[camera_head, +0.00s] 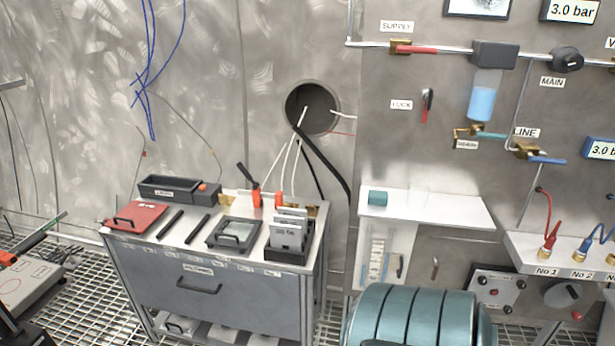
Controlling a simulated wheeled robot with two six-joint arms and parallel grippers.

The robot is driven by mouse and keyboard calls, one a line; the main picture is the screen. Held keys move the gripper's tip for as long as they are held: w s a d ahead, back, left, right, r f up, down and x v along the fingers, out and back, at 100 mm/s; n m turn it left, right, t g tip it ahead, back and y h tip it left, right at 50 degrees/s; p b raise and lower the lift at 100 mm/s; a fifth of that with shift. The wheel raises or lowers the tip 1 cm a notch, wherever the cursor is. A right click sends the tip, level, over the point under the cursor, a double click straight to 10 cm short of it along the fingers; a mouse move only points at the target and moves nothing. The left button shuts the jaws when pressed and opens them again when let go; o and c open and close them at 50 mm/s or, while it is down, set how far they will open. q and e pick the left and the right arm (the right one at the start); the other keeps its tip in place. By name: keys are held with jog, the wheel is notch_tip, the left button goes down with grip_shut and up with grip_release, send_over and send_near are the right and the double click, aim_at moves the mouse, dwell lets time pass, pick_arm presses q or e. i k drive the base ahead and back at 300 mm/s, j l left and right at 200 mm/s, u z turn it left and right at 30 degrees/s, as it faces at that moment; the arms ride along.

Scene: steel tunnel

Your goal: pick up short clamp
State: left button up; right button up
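I cannot single out the short clamp for certain. On the grey workbench (225,266), an upright tool with a black lever and orange base (254,190) stands near the back edge. A smaller orange piece (278,199) stands to its right. Two dark bars, a left one (170,223) and a right one (197,229), lie apart on the bench top.
The bench also holds a red case (136,216), a long black tray (166,189), a dark square tray (233,233) and a rack of grey plates (287,236). A teal ribbed cylinder (412,318) stands front right. A white shelf (440,208) juts from the wall.

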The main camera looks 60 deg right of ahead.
aim_at(256, 195)
jog(key=z, duration=1.7)
